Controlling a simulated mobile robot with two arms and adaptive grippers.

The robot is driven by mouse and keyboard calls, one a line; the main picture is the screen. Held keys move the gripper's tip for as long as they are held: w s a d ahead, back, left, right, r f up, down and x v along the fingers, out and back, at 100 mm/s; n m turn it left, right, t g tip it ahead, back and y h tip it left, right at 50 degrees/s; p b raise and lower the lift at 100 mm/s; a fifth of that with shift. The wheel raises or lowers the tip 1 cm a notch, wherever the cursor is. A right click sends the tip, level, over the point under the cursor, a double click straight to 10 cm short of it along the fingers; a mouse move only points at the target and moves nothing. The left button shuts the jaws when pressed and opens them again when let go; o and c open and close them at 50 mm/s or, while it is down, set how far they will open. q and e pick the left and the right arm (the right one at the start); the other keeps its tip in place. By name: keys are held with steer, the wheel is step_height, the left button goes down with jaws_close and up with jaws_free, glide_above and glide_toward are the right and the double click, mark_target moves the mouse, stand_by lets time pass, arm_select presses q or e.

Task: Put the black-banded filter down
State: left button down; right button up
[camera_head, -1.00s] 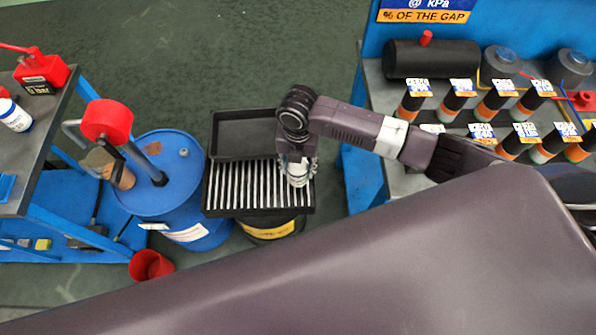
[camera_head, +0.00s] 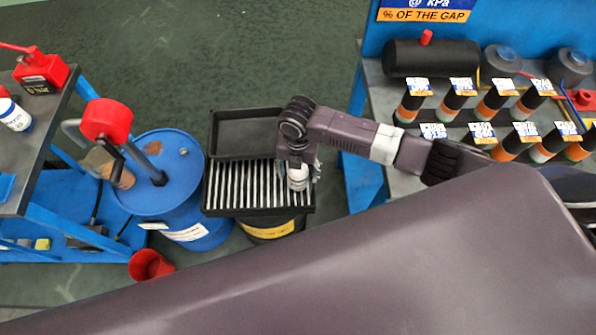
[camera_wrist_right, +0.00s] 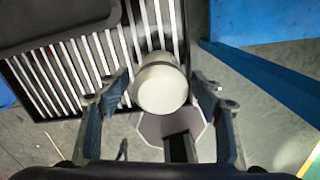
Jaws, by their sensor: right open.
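The black-banded filter (camera_head: 297,180) is a pale cylinder on the slatted rack of the black tray (camera_head: 208,205). In the right wrist view the filter (camera_wrist_right: 160,88) shows its pale round end towards me, with a dark band near its far end. My right gripper (camera_wrist_right: 163,95) is open, with one finger on each side of the filter and gaps visible beside it. In the head view the right gripper (camera_head: 303,165) is over the right part of the rack, partly hidden by its own wrist. My left gripper is not in view.
A blue drum (camera_head: 165,200) with a red-topped device stands left of the tray. A red cup (camera_head: 150,265) is on the floor. On the right, a blue bench (camera_head: 368,185) holds several dark, banded cylinders with labels and a black tank (camera_head: 430,60).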

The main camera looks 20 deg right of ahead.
steer(key=shift+r, duration=0.1)
step_height(320, 180, up, 12)
stand_by(0.5)
